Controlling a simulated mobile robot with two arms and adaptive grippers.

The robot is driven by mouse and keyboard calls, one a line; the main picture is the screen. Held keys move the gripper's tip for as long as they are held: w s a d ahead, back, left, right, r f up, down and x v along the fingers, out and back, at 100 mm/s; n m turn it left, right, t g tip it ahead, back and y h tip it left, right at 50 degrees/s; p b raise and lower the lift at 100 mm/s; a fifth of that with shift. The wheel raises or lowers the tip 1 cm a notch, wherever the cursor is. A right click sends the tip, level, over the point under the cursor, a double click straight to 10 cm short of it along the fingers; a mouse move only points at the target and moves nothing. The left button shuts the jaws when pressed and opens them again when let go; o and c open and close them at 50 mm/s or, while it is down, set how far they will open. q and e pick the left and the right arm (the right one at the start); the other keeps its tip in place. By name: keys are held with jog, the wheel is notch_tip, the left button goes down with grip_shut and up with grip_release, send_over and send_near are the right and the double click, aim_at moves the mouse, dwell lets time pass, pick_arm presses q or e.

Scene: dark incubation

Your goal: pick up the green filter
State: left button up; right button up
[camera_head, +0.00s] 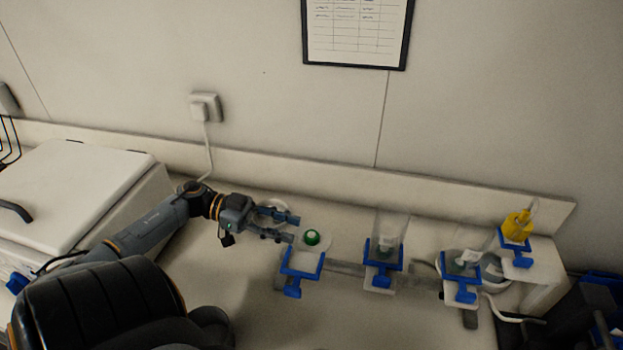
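The green filter (312,237) is a small round green piece on a pale round base, just behind the leftmost blue clamp. My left gripper (294,228) reaches in from the left with its fingers apart, just left of the filter. Its fingertips point toward the filter, and a gap shows between them. I cannot tell whether they touch the filter's base. My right gripper is not in view.
Blue clamps (303,260) stand in a row along the bench. Clear vessels (391,228) sit at two of them, and a yellow-topped item (517,224) stands far right. A white lidded box (70,190) is at left. The bench front (330,315) is clear.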

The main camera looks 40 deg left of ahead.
aim_at(309, 233)
pick_arm(q)
jog(key=x, duration=0.1)
jog(key=p+x, duration=0.1)
jog(key=x, duration=0.2)
jog(key=shift+r+p, duration=0.35)
jog(key=shift+p, duration=0.05)
jog(key=shift+w+d+f, duration=0.2)
jog(key=shift+w+f, duration=0.05)
jog(key=shift+w, duration=0.05)
jog(key=shift+s, duration=0.1)
jog(key=c, duration=0.4)
